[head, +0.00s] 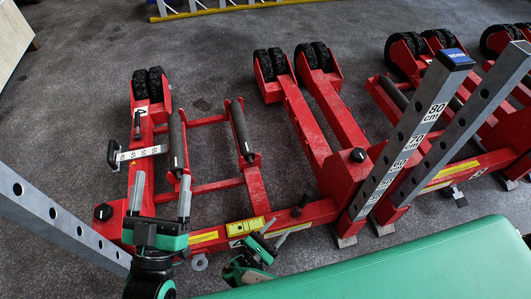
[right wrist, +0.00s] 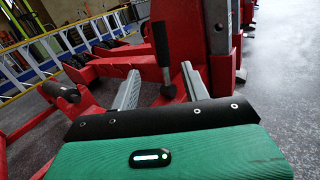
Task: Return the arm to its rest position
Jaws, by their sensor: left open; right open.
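A red trolley jack frame (head: 197,233) stands on the grey floor in the head view, with two black rollers, the left one (head: 177,140) and the right one (head: 241,130). My left gripper (head: 161,194) is open over the near left part of this frame, with nothing seen between its fingers. My right gripper (head: 281,231) is open near the frame's front bar. In the right wrist view, a black-gripped lever (right wrist: 162,48) stands between the two grey fingers from that angle. I cannot tell whether they touch it.
A grey perforated post marked in cm (head: 420,120) rises at the right, and another grey perforated rail (head: 62,225) slants at the lower left. More red frames with black wheels (head: 405,46) stand at the right. The floor (head: 90,80) is clear at the upper left.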

